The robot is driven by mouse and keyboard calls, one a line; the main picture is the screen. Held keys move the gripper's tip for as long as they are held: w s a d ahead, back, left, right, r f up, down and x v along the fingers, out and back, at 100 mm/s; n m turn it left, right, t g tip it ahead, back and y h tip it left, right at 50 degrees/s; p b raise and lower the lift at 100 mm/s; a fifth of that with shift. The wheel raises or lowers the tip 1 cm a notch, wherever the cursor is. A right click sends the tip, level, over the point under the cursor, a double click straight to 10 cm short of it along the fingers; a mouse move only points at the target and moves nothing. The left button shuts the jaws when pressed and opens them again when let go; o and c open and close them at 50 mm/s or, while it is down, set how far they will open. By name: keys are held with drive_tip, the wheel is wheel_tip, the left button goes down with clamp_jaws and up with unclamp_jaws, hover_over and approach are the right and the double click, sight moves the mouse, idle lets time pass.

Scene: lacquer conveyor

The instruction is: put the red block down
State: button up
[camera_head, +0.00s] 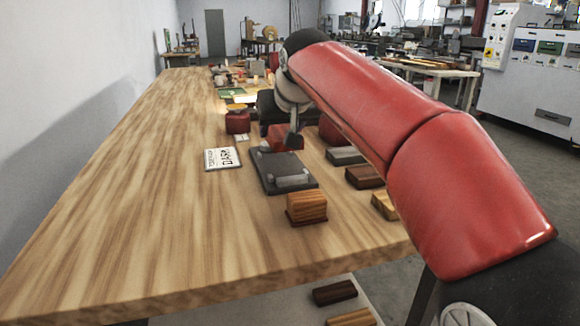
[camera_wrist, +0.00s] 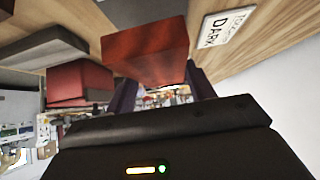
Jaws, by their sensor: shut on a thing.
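The red block (camera_wrist: 145,52) is in my gripper (camera_wrist: 162,88), between the two dark fingers in the wrist view. In the head view the red block (camera_head: 279,135) shows partly behind my gripper (camera_head: 292,138), just beyond a dark tray (camera_head: 271,180) with grey pieces on it. The gripper is shut on the block. My arm hides part of this area. Whether the block touches any surface below it cannot be told.
A "DARK" sign (camera_head: 223,159) lies left of the tray. A second red object (camera_head: 237,122) stands behind the sign. A brown wooden block (camera_head: 306,207) sits in front. Grey and brown blocks (camera_head: 365,176) lie to the right. The table's left side is clear.

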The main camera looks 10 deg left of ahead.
sight(279, 162)
drive_tip(key=shift+f+b, duration=0.35)
drive_tip(key=shift+f, duration=0.35)
wheel_tip(279, 162, down, 4)
drive_tip(key=b, duration=0.3)
drive_tip(key=shift+b, duration=0.35)
drive_tip(key=shift+f, duration=0.3)
drive_tip(key=shift+c, duration=1.7)
drive_tip(key=o, duration=1.3)
drive_tip(key=shift+f, duration=0.15)
drive_tip(key=shift+o, duration=0.8)
drive_tip(key=shift+r, duration=0.2)
